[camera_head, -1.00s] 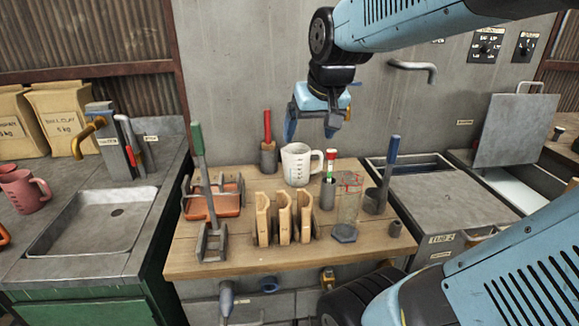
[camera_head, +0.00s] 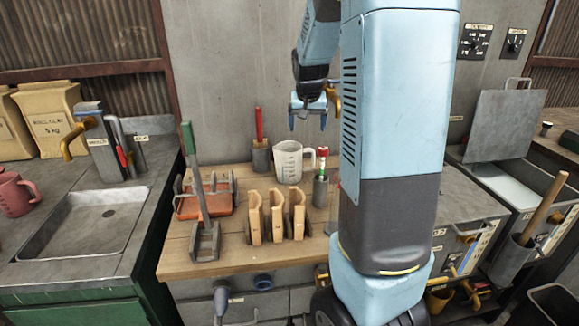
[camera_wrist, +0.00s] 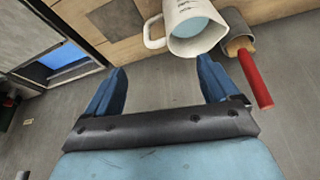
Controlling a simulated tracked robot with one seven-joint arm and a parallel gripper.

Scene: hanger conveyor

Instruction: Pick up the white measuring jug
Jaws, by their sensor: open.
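The white measuring jug (camera_head: 289,162) stands upright at the back of the wooden table (camera_head: 185,262), its handle to the right in the head view. In the wrist view the jug (camera_wrist: 190,22) shows at the top, with pale blue inside and its handle to the left. My gripper (camera_head: 308,122) is open and empty, above and behind the jug in the head view. In the wrist view my gripper (camera_wrist: 162,85) has its two blue fingers spread, with the jug beyond them. They do not touch it.
A red-handled tool in a holder (camera_head: 260,150) stands close beside the jug; its red handle (camera_wrist: 256,80) shows near a finger in the wrist view. A tube in a grey holder (camera_head: 321,185) stands to the jug's right. Wooden slats (camera_head: 276,215) stand in front. My arm hides the table's right part.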

